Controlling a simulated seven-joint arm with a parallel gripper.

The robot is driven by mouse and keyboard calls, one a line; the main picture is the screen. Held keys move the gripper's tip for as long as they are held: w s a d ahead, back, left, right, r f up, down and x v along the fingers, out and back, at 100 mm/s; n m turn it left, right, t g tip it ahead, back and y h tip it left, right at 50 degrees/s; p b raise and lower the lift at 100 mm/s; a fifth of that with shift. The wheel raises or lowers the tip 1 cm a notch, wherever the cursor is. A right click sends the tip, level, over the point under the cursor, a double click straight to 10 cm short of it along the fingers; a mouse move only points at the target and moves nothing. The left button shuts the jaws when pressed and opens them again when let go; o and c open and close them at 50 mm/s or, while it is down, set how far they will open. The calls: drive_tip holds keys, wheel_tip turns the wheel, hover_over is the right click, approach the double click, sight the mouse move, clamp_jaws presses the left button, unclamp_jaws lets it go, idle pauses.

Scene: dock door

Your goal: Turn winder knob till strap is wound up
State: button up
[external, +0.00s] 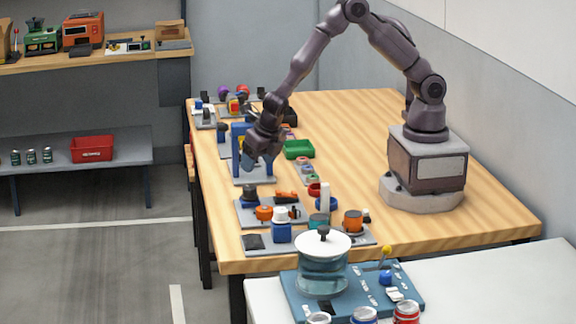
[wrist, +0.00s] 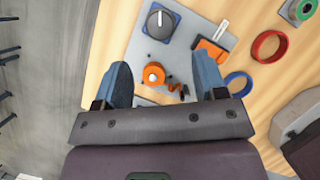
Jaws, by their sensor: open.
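An orange round winder knob (wrist: 153,75) with a pale centre shows in the wrist view, between and beyond my fingertips. A small orange piece with dark parts (wrist: 174,86) lies beside it; I cannot tell how much strap is out. In the external view the orange knob (external: 264,213) sits on a grey plate near the table's left edge. My gripper (external: 252,164) is open and empty, pointing down above the table, farther back than the knob. In the wrist view my gripper (wrist: 163,80) has its blue fingers apart on either side of the knob in the picture, not touching it.
A black dial on a blue base (wrist: 160,20) and an orange block with a white bar (wrist: 210,50) share the plate. A red ring (wrist: 269,46) and a blue ring (wrist: 238,84) lie nearby. A green tray (external: 299,149) stands behind; the table's middle is clear.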

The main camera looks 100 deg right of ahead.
sight(250, 187)
drive_tip(key=x, duration=0.9)
drive_tip(key=c, duration=0.9)
